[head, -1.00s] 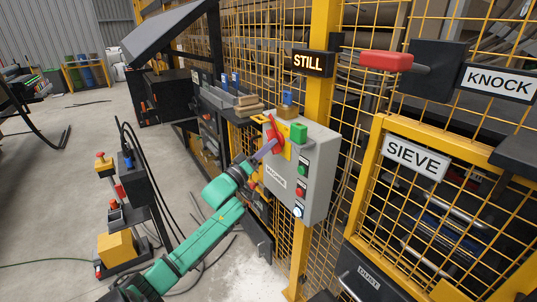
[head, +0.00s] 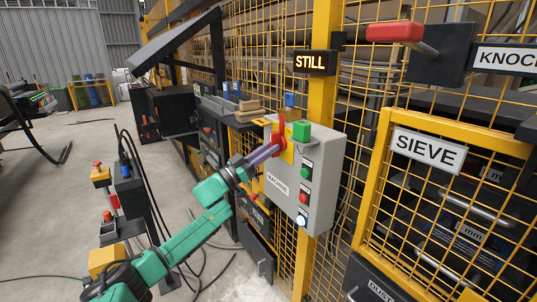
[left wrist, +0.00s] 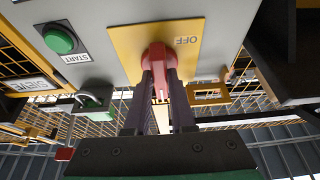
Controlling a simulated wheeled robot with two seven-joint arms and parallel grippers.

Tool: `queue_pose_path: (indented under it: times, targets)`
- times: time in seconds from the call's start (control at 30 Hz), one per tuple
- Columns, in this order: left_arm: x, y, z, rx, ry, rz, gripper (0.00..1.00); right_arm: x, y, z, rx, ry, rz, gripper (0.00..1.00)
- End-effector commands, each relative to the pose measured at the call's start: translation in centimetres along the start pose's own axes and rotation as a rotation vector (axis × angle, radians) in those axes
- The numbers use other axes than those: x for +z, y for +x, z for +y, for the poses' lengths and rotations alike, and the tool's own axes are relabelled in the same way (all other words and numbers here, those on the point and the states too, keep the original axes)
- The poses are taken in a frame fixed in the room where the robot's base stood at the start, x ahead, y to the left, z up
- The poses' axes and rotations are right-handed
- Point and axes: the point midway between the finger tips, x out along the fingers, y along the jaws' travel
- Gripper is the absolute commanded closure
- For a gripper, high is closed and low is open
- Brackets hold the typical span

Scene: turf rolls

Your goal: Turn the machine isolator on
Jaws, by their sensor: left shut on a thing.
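The grey machine isolator box (head: 318,178) hangs on the yellow mesh fence, with a MACHINE label on its front. Its red rotary handle (head: 279,143) sits on a yellow plate (head: 288,155) and looks roughly upright. My left gripper (head: 272,150) is shut on the red handle. In the left wrist view, the two dark fingers (left wrist: 164,82) lie on either side of the red handle (left wrist: 158,56). The word OFF shows upside down on the yellow plate (left wrist: 190,28), beside the handle. The ON mark is not visible. My right gripper is out of view.
A green START button (head: 304,173) and a red button are on the box front, with a green block (head: 301,131) above. A padlock (left wrist: 92,98) shows in the left wrist view. A STILL sign (head: 309,62) and a SIEVE gate (head: 428,150) are nearby.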

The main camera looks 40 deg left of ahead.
Motion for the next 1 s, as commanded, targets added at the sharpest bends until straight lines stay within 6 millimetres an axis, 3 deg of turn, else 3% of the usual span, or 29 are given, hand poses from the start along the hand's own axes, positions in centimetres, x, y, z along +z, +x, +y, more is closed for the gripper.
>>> queue_pose_path:
  times: [0.47, 0.5, 0.53, 0.57, 1.0]
  targets:
    - [-0.29, 0.06, -0.08, 0.004, 0.016, 0.004, 1.00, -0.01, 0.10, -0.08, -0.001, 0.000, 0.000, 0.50]
    - [-0.29, 0.06, -0.08, 0.004, 0.016, 0.004, 0.62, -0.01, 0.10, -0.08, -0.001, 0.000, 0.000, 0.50]
    - [-0.28, 0.05, -0.08, 0.004, 0.016, 0.004, 0.51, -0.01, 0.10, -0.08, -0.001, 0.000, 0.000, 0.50]
    - [-0.26, 0.05, -0.07, 0.004, 0.015, 0.003, 0.47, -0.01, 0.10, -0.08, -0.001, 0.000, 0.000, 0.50]
    - [0.13, -0.89, -0.01, 0.004, 0.010, 0.000, 0.47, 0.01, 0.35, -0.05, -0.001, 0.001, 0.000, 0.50]
